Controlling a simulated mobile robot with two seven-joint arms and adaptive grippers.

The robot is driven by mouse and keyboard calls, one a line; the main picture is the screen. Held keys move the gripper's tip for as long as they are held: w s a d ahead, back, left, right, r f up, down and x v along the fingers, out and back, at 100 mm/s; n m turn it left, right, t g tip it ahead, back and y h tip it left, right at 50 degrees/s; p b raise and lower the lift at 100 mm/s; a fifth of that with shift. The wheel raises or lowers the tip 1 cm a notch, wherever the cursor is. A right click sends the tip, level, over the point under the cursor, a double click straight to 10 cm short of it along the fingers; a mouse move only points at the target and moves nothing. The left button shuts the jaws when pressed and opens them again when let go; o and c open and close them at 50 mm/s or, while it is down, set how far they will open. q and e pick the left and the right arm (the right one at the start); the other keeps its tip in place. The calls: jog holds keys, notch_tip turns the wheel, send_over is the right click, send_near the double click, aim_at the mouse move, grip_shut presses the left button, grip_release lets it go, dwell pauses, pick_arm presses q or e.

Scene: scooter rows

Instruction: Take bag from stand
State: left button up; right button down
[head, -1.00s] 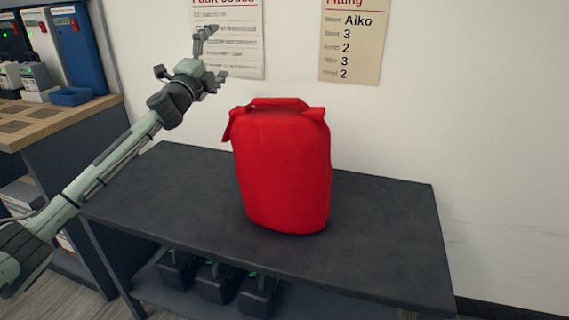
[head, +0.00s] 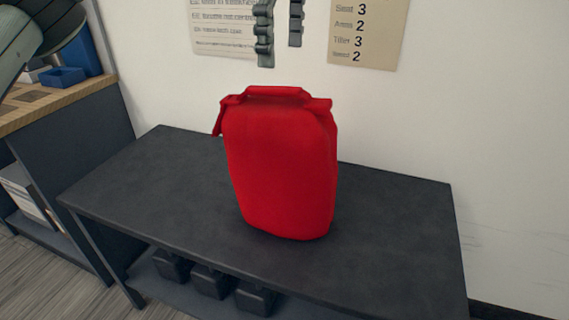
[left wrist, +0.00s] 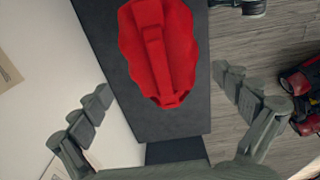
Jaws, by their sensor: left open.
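A red bag (head: 278,170) with a handle loop on top stands upright on a dark grey stand (head: 400,220) against the wall. My left gripper (head: 280,45) is above the bag at the top edge of the head view, its fingers pointing down and apart. The left wrist view looks down on the red bag (left wrist: 157,50) and its handle strap, with the open, empty fingers of the left gripper (left wrist: 165,95) on either side of the picture. The fingers do not touch the bag. My right gripper is not in view.
Several black boxes (head: 211,281) sit on the stand's lower shelf. A wood-topped bench (head: 50,105) with a blue tray (head: 64,78) is at the left. Paper signs (head: 368,32) hang on the wall. Red machinery (left wrist: 305,90) shows at the wrist view's right edge. The stand's right side is clear.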

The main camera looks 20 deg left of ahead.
aim_at(282, 88)
pick_arm(q)
jog(key=shift+f, duration=1.1)
jog(key=shift+w+f, duration=0.1)
jog(key=shift+f, duration=2.25)
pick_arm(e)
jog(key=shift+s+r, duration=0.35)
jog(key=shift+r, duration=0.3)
